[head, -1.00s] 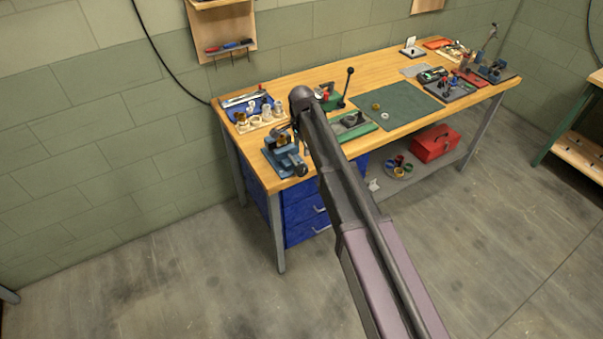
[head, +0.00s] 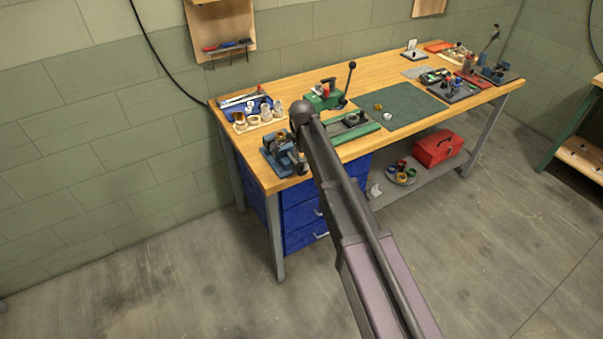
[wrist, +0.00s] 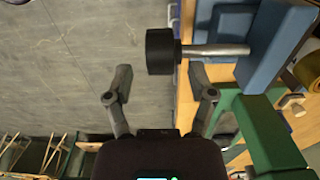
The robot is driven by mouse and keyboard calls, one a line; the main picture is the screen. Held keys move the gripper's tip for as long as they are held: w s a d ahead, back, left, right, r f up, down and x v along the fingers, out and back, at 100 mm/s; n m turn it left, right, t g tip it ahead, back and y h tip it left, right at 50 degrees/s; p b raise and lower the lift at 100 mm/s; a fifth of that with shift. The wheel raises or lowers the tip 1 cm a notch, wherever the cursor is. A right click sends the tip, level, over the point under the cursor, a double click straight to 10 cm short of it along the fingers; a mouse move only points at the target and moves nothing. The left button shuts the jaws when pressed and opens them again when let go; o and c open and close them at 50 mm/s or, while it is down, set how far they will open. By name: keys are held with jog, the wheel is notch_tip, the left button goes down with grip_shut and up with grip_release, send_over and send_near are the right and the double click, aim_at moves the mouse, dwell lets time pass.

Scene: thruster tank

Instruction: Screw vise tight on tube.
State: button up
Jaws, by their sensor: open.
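The blue vise (head: 278,153) stands at the near left corner of the workbench. In the wrist view its blue body (wrist: 277,45) is at the upper right, with a metal screw rod (wrist: 222,50) ending in a black knob (wrist: 160,51). My gripper (wrist: 160,97) is open and empty, its two fingers apart; in the picture the knob lies just above the fingertips, not visibly touched. A brass-coloured round piece, perhaps the tube (wrist: 309,70), shows partly at the right edge beside the vise. In the head view my arm hides most of the gripper and part of the vise.
A tray with fittings (head: 262,120) stands behind the vise. A green tool with a lever (head: 325,95) and a green fixture (head: 352,128) are to its right. A green member (wrist: 265,135) lies right of my gripper in the wrist view. Floor left of the bench is clear.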

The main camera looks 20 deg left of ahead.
aim_at(302, 164)
jog(key=shift+f+b, duration=1.6)
jog(key=shift+f, duration=0.3)
jog(key=c, duration=1)
